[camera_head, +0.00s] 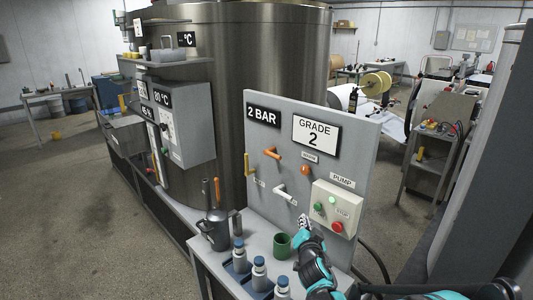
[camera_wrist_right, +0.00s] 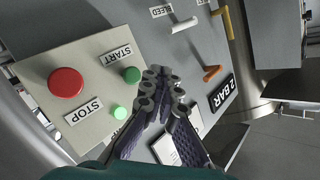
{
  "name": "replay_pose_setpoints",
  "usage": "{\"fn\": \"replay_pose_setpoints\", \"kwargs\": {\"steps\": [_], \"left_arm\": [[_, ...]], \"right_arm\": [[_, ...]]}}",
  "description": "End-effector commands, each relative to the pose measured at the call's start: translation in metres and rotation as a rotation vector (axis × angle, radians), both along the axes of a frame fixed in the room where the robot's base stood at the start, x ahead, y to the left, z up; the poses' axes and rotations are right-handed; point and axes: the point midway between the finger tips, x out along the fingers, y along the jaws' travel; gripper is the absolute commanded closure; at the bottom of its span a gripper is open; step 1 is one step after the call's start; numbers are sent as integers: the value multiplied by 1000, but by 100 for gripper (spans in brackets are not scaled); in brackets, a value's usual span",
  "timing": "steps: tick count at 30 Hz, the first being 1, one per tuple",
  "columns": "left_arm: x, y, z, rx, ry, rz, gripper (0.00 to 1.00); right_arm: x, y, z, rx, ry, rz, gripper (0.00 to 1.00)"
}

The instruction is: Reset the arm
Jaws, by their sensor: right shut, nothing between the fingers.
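My right gripper (camera_head: 305,222) is shut and empty in front of the panel's lower part, just left of and below the pump box (camera_head: 327,195). In the right wrist view its fingers (camera_wrist_right: 160,85) are together, with nothing between them. That view shows the green START button (camera_wrist_right: 131,75), the red STOP button (camera_wrist_right: 66,82) and a bright green lamp (camera_wrist_right: 118,111). The fingertips appear close to the START button; whether they touch the panel I cannot tell. My right arm comes in from the lower right. My left gripper is out of view.
The panel (camera_head: 360,150) carries orange, yellow and white handles. A green cup (camera_head: 282,246), a dark grey jug (camera_head: 215,231) and several blue-capped bottles (camera_head: 259,268) stand on the bench below. A large steel tank (camera_head: 268,60) rises behind. Floor at lower left is clear.

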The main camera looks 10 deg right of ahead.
Motion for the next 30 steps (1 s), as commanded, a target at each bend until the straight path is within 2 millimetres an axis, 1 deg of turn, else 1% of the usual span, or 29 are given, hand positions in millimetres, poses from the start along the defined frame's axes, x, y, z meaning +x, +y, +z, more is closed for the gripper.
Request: {"fn": "replay_pose_setpoints", "kwargs": {"steps": [1, 2, 5, 6, 8, 9, 11, 12, 14, 15, 17, 18, 21, 24, 25, 27, 30], "left_arm": [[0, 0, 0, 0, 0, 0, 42], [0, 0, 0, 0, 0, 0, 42], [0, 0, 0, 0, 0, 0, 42], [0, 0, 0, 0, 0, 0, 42], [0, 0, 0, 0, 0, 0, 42], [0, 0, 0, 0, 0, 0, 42], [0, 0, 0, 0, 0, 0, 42], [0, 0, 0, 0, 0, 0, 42], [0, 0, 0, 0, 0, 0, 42], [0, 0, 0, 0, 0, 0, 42], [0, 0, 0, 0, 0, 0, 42], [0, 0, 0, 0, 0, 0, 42], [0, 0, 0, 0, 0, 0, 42], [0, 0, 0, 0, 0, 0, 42], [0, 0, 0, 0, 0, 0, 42], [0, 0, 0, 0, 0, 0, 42], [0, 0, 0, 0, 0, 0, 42]], "right_arm": [[-11, -4, 6, -21, 27, -10, 100], [-19, -7, 9, -36, 49, -16, 100], [-53, -16, 16, -104, 149, -28, 100], [-70, -18, 17, -135, 196, -27, 100], [-96, -21, 16, -177, 269, -17, 100], [-114, -22, 15, -205, 317, -5, 100], [-142, -21, 11, -244, 390, 23, 100], [-161, -20, 8, -271, 438, 46, 100], [-190, -17, 0, -308, 509, 91, 100], [-210, -14, -5, -331, 553, 125, 100], [-239, -8, -14, -364, 615, 182, 100], [-257, -4, -20, -385, 651, 224, 100], [-295, 7, -34, -425, 721, 321, 100], [-321, 16, -44, -455, 763, 400, 100], [-327, 18, -46, -461, 772, 417, 100], [-336, 21, -49, -471, 784, 446, 100], [-341, 23, -51, -478, 791, 463, 100]]}}
